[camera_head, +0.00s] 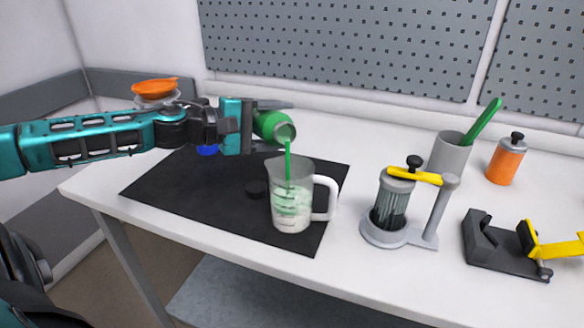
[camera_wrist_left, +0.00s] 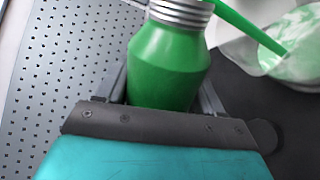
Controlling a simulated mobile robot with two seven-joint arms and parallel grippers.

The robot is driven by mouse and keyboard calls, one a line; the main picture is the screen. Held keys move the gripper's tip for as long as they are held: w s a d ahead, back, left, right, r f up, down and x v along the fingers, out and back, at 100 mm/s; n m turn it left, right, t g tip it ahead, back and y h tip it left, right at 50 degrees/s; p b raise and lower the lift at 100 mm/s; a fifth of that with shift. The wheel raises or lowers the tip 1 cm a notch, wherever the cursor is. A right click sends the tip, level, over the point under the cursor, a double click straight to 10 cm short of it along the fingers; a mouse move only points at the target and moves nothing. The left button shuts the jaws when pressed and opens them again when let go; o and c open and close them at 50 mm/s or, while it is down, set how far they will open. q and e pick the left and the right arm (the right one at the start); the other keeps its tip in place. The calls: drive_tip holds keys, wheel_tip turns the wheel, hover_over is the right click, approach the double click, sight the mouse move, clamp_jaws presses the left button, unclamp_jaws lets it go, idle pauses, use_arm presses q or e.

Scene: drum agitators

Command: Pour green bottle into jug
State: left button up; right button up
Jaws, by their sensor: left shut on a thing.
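My left gripper (camera_head: 262,127) is shut on the green bottle (camera_head: 270,124) and holds it tilted above the jug. The bottle also shows in the left wrist view (camera_wrist_left: 168,66), with its grey threaded neck uncapped. A green stream runs from the bottle's mouth down into the clear jug (camera_head: 279,206). The jug stands upright on the black mat, its handle to the right, with green and whitish contents inside. The jug shows partly at the upper right of the left wrist view (camera_wrist_left: 228,45). My right gripper is not in view.
The black mat (camera_head: 180,190) lies on the white table (camera_head: 345,265).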

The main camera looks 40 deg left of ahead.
use_arm(q)
drive_tip(key=shift+s+d+r+m+b, duration=0.15)
drive_tip(key=shift+r+m+b, duration=0.15)
drive_tip(key=shift+b, duration=0.15)
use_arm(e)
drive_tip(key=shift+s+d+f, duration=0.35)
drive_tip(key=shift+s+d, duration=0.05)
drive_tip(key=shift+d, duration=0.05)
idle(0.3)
use_arm(q)
drive_tip(key=shift+r+b, duration=0.15)
drive_tip(key=shift+b, duration=0.15)
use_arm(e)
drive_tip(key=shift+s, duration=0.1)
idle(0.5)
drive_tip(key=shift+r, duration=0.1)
